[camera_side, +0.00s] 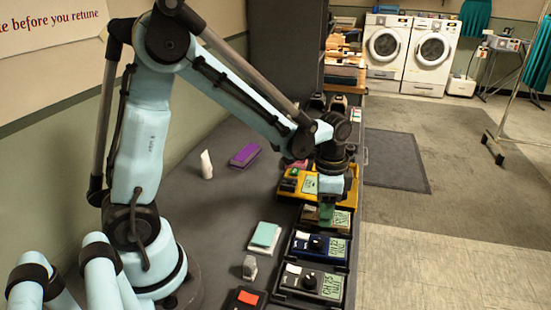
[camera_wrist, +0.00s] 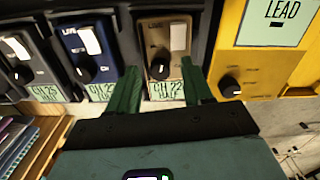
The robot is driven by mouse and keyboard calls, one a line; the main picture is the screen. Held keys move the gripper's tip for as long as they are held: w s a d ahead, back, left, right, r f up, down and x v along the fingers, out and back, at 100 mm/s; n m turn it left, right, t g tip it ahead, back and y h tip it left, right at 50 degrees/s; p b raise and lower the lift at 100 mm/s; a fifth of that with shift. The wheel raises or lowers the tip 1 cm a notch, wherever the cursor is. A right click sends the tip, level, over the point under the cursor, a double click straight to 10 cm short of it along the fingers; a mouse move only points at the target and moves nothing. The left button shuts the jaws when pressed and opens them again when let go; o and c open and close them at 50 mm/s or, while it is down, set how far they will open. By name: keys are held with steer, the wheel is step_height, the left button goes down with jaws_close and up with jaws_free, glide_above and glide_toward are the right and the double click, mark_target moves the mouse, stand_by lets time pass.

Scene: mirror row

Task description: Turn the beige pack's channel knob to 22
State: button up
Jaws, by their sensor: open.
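The beige pack (camera_wrist: 181,53) stands in the middle of the wrist view, with a dark round channel knob (camera_wrist: 160,69), a pale switch or tag above it and a green label (camera_wrist: 166,91) that seems to read CH 22 HALF. In the side view the beige pack (camera_side: 312,214) is partly hidden under my gripper (camera_side: 327,212). My gripper (camera_wrist: 159,68) is open, its two green fingers apart on either side of the knob in the wrist view. I cannot tell whether the fingertips reach down around the knob.
A blue pack (camera_side: 300,246) and a dark grey pack (camera_side: 293,280) stand in the row nearer the side camera. A yellow pack (camera_side: 350,190) stands just beyond the beige one. A teal-topped block (camera_side: 265,235) and a purple block (camera_side: 245,155) lie on the dark bench.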

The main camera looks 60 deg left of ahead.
steer(key=shift+c, duration=0.3)
jaws_close()
steer(key=shift+n, duration=0.8)
steer(key=shift+o, duration=0.3)
jaws_free()
steer(key=shift+r, duration=0.1)
step_height(320, 180, up, 12)
steer(key=shift+s, duration=0.1)
